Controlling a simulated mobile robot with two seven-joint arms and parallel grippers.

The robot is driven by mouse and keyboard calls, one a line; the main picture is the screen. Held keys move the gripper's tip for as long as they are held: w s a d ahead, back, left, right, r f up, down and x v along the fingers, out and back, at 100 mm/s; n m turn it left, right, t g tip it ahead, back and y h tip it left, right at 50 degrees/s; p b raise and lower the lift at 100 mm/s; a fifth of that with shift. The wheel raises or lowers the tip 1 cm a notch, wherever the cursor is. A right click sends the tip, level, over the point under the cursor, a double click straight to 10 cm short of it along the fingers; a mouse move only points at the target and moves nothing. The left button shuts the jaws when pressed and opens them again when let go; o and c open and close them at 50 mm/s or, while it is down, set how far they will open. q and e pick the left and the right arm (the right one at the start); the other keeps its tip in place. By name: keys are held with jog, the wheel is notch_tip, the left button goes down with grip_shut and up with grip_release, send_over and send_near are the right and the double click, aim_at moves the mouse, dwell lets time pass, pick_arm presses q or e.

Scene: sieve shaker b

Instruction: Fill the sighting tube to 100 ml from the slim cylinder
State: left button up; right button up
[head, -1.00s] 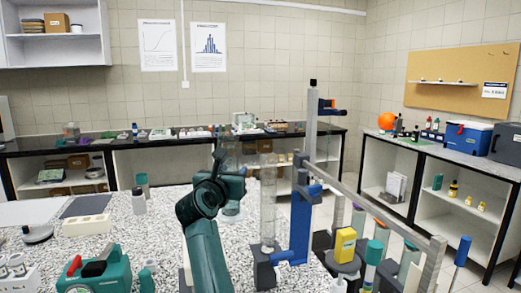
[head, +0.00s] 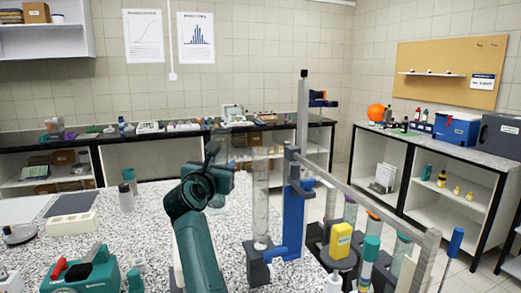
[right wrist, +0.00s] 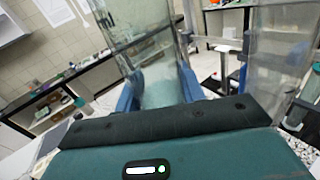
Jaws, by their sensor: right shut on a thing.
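A tall clear tube, which looks like the sighting tube (head: 261,200), stands upright on a dark base beside a blue upright stand (head: 294,215). It seems to show large at the right of the right wrist view (right wrist: 282,60). My right gripper (right wrist: 158,88) has its blue fingers shut around a clear glass cylinder (right wrist: 140,45), which looks like the slim cylinder. Pale liquid seems to show low in it. In the head view my teal right arm hides most of my gripper (head: 222,165), left of the tube. Any level in the sighting tube is too faint to read. My left gripper is not in view.
A grey rail (head: 370,198) runs right from the stand. A yellow block (head: 340,240) and several capped bottles crowd below it. On the speckled bench, a white block (head: 72,224) and a teal device (head: 82,272) stand left.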

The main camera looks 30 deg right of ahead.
jog(key=shift+f+m, duration=0.1)
jog(key=shift+m, duration=0.4)
jog(key=shift+s+r+m, duration=0.1)
jog(key=shift+r+m, duration=0.3)
jog(key=shift+m, duration=0.5)
jog(key=shift+d+f+m, duration=0.2)
jog(key=shift+f+m, duration=0.1)
jog(key=shift+m, duration=0.5)
jog(key=shift+s+d+r+m+b, duration=0.2)
jog(key=shift+r+m+b, duration=0.3)
jog(key=shift+m, duration=0.4)
jog(key=r, duration=0.1)
jog(key=r+m+p, duration=0.1)
jog(key=r, duration=0.1)
jog(key=shift+a, duration=0.2)
jog(key=shift+w+a+m, duration=0.2)
jog(key=shift+m, duration=0.7)
jog(key=shift+w+f, duration=0.1)
jog(key=shift+w, duration=0.05)
